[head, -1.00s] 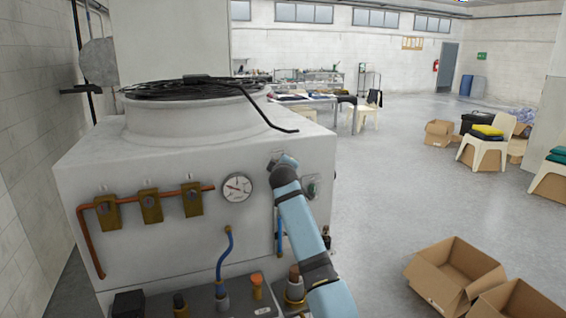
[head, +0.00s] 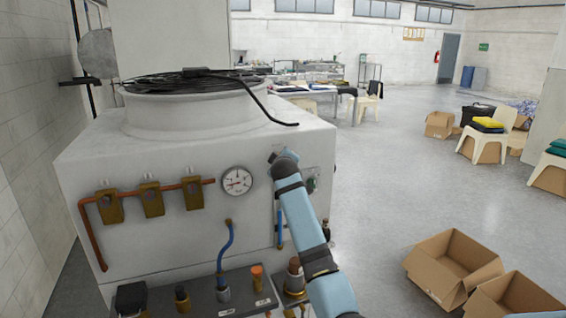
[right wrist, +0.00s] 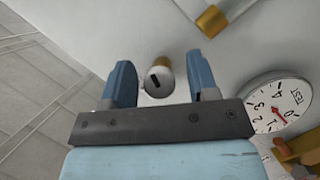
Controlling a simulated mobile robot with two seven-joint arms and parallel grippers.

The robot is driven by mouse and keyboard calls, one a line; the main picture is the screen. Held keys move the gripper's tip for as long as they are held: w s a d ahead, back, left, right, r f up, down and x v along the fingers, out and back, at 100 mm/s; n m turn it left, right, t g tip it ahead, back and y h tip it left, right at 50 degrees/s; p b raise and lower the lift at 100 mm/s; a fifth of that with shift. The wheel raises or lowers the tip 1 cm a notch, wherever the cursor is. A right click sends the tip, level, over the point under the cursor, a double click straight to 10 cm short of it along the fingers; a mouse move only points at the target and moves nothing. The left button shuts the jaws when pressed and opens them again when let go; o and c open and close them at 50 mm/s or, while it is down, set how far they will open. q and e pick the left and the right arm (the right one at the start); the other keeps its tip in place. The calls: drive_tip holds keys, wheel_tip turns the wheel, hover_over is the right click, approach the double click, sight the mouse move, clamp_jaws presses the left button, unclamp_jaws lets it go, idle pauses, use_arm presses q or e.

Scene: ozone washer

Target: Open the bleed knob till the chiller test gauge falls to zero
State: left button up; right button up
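The bleed knob (right wrist: 158,82), a small round grey knob with a dark slot and a brass stem, shows in the right wrist view on the white chiller panel. My right gripper (right wrist: 160,92) is open, with one blue finger on each side of the knob and a visible gap to each. In the head view my right gripper (head: 283,157) is at the chiller's front, right of the gauge, and my wrist hides the knob. The round white test gauge (head: 237,181) also shows in the right wrist view (right wrist: 278,106), marked TEST; I cannot read its needle surely. My left gripper is out of view.
The white chiller (head: 150,235) has a copper pipe with several brass valves (head: 151,200) left of the gauge. A blue hose (head: 226,250) and a grey ledge with fittings (head: 205,298) are below. Cardboard boxes (head: 455,265) lie on the floor at right.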

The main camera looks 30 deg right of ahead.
drive_tip(key=shift+s+a, duration=0.2)
drive_tip(key=shift+s, duration=0.1)
drive_tip(key=b+v, duration=0.1)
drive_tip(key=v, duration=1.2)
drive_tip(key=shift+r+b, duration=0.15)
drive_tip(key=shift+b, duration=0.2)
drive_tip(key=s+a+f+y+p, duration=0.15)
drive_tip(key=s+a+f, duration=0.25)
drive_tip(key=f, duration=0.5)
drive_tip(key=s+a+f+n+y, duration=0.1)
drive_tip(key=s+a+f+y, duration=0.25)
drive_tip(key=f, duration=0.45)
drive_tip(key=s+a+f+y+p, duration=0.1)
drive_tip(key=s+a+f, duration=0.4)
drive_tip(key=f, duration=0.4)
drive_tip(key=s+a+f+m+y, duration=0.1)
drive_tip(key=s+a+f, duration=0.2)
drive_tip(key=s, duration=0.5)
drive_tip(key=s+a+f+g+y+p, duration=0.1)
drive_tip(key=s+a+f, duration=0.3)
drive_tip(key=s, duration=0.4)
drive_tip(key=s+a+f+m+g+y+p, duration=0.1)
drive_tip(key=s+a+f+y, duration=0.2)
drive_tip(key=s+f, duration=0.2)
drive_tip(key=s, duration=0.3)
drive_tip(key=shift+s+a+m, duration=0.2)
drive_tip(key=shift+a+m, duration=0.1)
